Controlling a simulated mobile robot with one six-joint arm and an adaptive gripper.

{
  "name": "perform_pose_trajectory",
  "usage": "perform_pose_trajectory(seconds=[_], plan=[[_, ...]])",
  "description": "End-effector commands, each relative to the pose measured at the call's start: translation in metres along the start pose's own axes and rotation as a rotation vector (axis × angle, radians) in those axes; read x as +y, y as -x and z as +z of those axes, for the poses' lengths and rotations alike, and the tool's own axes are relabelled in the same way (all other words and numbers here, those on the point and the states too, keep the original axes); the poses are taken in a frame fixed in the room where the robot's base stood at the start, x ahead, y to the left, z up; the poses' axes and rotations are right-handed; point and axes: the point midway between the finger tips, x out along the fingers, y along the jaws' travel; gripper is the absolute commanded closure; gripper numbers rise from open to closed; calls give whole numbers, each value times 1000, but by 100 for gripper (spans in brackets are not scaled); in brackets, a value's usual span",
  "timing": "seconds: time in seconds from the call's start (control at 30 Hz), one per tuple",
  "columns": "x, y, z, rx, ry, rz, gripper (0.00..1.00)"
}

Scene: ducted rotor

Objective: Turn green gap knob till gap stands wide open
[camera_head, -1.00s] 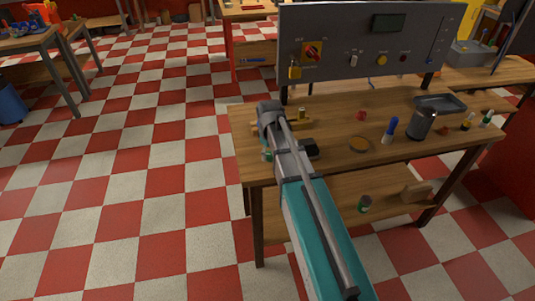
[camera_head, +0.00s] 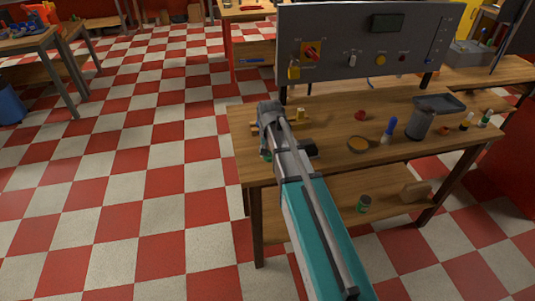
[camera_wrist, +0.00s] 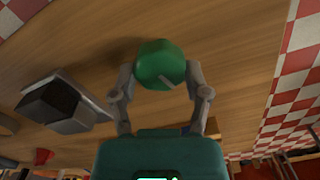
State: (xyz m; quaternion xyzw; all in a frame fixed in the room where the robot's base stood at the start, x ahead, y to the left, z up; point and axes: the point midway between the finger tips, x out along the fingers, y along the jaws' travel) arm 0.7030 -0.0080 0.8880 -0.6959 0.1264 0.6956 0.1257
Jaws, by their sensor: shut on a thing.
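The green gap knob (camera_wrist: 160,62) is round and shows a short pale line on its face, towards the lower right edge. It sits at the top middle of the wrist view. My gripper (camera_wrist: 160,76) has one finger on each side of the knob and is shut on it. In the head view my own arm hides the gripper and most of the knob, at the table's left end. The gap cannot be made out in either view.
A black block (camera_wrist: 58,101) on a grey base stands close left of the knob in the wrist view. A grey panel (camera_head: 340,50) rises behind.

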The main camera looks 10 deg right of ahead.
Motion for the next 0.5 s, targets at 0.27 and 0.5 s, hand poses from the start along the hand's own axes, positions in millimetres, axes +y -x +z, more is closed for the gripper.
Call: perform_pose_trajectory(seconds=[0.27,0.5], plan=[[2,0,4,-6,-246,3,86],[2,0,4,-7,-392,2,86]])
